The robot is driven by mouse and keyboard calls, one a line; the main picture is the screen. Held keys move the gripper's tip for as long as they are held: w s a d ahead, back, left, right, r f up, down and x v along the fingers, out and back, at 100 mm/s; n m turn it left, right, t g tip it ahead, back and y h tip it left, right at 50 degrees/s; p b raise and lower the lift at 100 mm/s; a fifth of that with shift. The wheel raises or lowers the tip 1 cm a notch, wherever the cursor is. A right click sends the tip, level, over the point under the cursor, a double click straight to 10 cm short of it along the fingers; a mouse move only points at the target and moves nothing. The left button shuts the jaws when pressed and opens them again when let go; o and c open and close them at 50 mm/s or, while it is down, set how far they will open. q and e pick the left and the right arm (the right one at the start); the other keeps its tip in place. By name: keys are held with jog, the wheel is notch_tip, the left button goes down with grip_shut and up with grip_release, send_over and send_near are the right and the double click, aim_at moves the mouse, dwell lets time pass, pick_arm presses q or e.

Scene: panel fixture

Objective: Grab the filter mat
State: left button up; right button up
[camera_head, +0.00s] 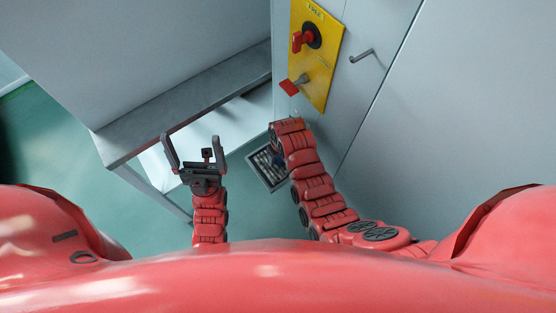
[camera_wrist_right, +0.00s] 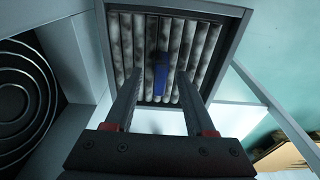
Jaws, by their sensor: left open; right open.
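The filter mat (camera_wrist_right: 205,50) is a pale, grey-stained ribbed panel in a dark frame, with a blue strip (camera_wrist_right: 162,66) at its middle. In the head view the filter mat (camera_head: 258,161) shows low on the cabinet, partly hidden by my right arm. My right gripper (camera_wrist_right: 159,76) is open, with one finger on each side of the blue strip in the picture. I cannot tell whether the fingers touch the mat. In the head view its fingers are hidden behind the wrist. My left gripper (camera_head: 190,138) is open and empty, left of the mat, fingers pointing away from me.
A yellow panel (camera_head: 322,60) with red switches is on the cabinet above the mat, near a door handle (camera_head: 362,55). A grey bench (camera_head: 180,110) stands on the left, beyond my left gripper. A round ringed grille (camera_wrist_right: 22,95) is at the left of the wrist view.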

grip_shut()
jog(key=shift+r, duration=0.1)
dwell(0.4)
